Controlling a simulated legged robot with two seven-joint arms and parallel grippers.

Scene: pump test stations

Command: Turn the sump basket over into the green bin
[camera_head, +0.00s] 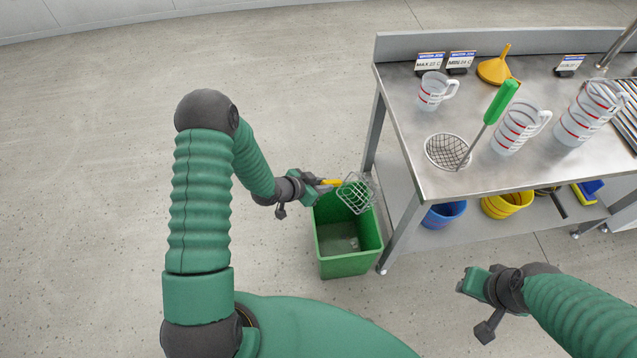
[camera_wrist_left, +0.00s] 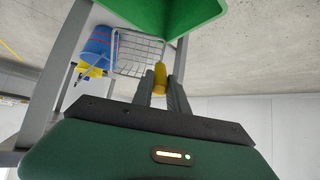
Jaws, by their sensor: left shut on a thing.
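The sump basket (camera_head: 359,193) is a small wire basket with a yellow handle (camera_head: 331,182). My left gripper (camera_head: 319,187) is shut on that handle and holds the basket over the rear part of the green bin (camera_head: 346,268). The basket looks tilted; I cannot tell exactly which way its opening faces. No contents show in its wires. The left wrist view shows the basket (camera_wrist_left: 140,54), the handle (camera_wrist_left: 160,76) between the fingers and part of the bin (camera_wrist_left: 165,12). Small pale bits lie on the bin's floor. My right gripper (camera_head: 468,282) is away from the bin, its jaws unclear.
A steel bench (camera_head: 408,120) stands right of the bin, its leg close beside it. It carries measuring jugs, a yellow funnel (camera_head: 496,69) and a green-handled tool (camera_head: 501,102) in a round mesh opening (camera_head: 446,151). Blue (camera_head: 443,214) and yellow (camera_head: 507,204) buckets sit below. Floor at left is clear.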

